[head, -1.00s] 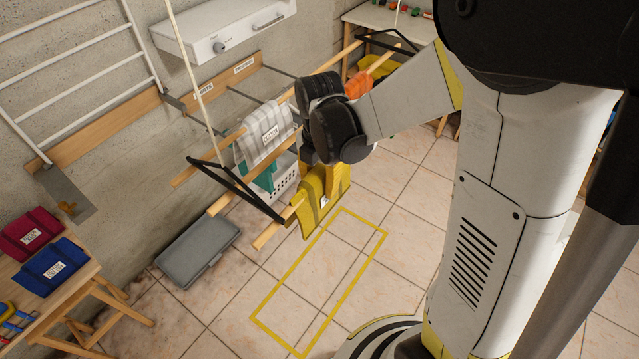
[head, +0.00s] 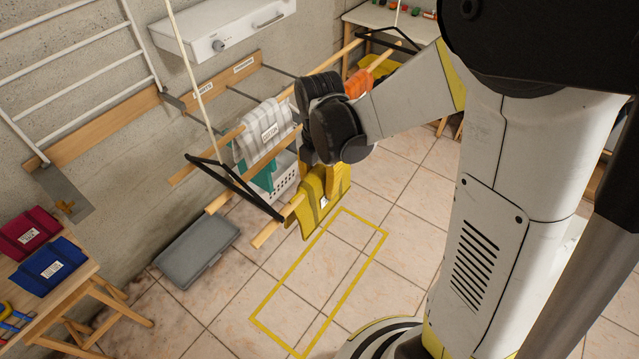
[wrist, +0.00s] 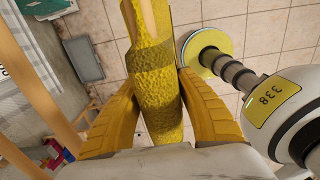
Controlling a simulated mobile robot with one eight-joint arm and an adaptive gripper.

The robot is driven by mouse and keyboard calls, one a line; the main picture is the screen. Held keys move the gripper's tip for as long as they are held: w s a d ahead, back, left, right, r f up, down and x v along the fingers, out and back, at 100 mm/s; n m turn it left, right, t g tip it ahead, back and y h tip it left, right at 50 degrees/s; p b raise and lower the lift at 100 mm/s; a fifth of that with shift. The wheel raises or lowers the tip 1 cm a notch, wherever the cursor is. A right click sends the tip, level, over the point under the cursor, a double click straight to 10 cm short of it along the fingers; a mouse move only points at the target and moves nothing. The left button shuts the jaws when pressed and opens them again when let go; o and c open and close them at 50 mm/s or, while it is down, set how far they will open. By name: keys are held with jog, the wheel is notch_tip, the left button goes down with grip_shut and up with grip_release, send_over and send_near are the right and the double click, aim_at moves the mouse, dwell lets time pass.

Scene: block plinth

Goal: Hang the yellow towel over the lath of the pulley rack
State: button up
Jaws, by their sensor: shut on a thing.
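The yellow towel (head: 313,203) hangs down at the front lath (head: 268,234) of the pulley rack in the head view. In the wrist view the towel (wrist: 158,95) runs between the two yellow fingers of my gripper (wrist: 157,80), which is shut on it. A wooden lath (wrist: 45,75) passes left of the towel in the wrist view.
A grey striped towel (head: 262,134), a teal cloth (head: 262,176) and an orange cloth (head: 358,84) are at the rack. Blue and red folded cloths lie on a stool (head: 75,300). The yellow-outlined floor area (head: 320,280) is clear.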

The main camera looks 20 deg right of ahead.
aim_at(320, 169)
jog(key=shift+f, duration=0.3)
jog(key=o, duration=1.8)
jog(key=shift+o, duration=0.2)
jog(key=shift+r, duration=0.1)
jog(key=shift+r+p, duration=1.55)
jog(key=shift+r, duration=0.95)
